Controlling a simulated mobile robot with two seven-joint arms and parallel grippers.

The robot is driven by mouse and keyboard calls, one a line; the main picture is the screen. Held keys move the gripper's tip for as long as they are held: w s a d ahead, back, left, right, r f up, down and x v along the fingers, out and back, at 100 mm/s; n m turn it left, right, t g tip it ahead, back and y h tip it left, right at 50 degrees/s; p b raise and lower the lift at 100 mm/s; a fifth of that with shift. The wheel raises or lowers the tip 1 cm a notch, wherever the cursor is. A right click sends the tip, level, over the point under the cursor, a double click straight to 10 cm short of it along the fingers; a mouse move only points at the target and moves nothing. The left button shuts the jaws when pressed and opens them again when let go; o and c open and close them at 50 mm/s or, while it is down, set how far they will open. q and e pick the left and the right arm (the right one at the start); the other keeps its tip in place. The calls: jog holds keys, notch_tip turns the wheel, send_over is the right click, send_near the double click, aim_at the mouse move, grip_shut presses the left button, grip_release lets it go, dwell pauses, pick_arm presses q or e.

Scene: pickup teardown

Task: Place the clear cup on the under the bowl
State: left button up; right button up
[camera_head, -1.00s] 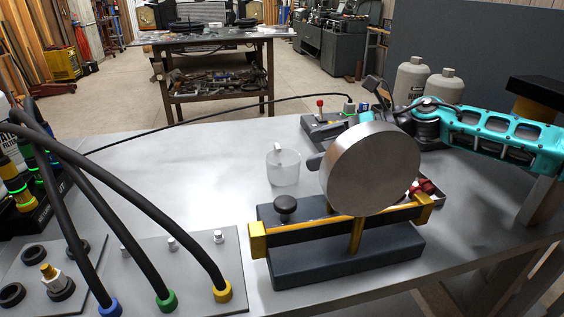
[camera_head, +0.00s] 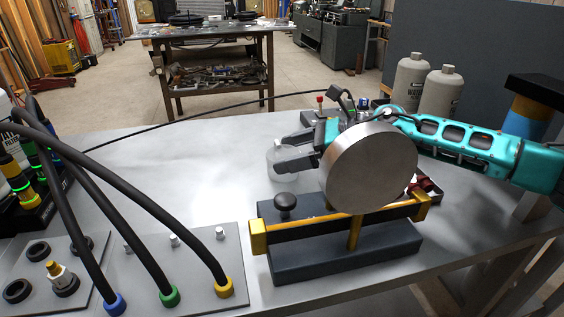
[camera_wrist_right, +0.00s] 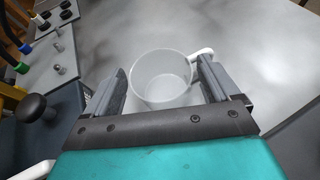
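The clear cup (camera_head: 279,160) stands upright on the grey bench, left of a thick round metal disc. In the right wrist view the cup (camera_wrist_right: 160,82) is empty, with its white handle pointing right beyond one fingertip. My right gripper (camera_head: 288,150) reaches in from the right behind the disc, at the cup. Its fingers are open, one on either side of the cup (camera_wrist_right: 163,82); contact cannot be told. No bowl is clearly recognisable. My left gripper is not in view.
The metal disc (camera_head: 368,167) stands on a dark base (camera_head: 345,250) with gold parts, close to my right arm. Black hoses (camera_head: 130,190) cross the left front. Two grey bottles (camera_head: 410,82) stand behind my arm. The bench left of the cup is clear.

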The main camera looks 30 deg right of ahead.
jog(key=c, duration=0.9)
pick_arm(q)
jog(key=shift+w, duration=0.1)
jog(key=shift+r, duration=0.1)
pick_arm(e)
jog(key=shift+r, duration=0.15)
pick_arm(q)
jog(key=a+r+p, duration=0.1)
jog(key=p, duration=0.1)
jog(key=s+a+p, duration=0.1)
jog(key=p, duration=0.1)
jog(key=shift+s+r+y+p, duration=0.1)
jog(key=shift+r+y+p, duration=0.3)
pick_arm(e)
notch_tip(320, 180, up, 28)
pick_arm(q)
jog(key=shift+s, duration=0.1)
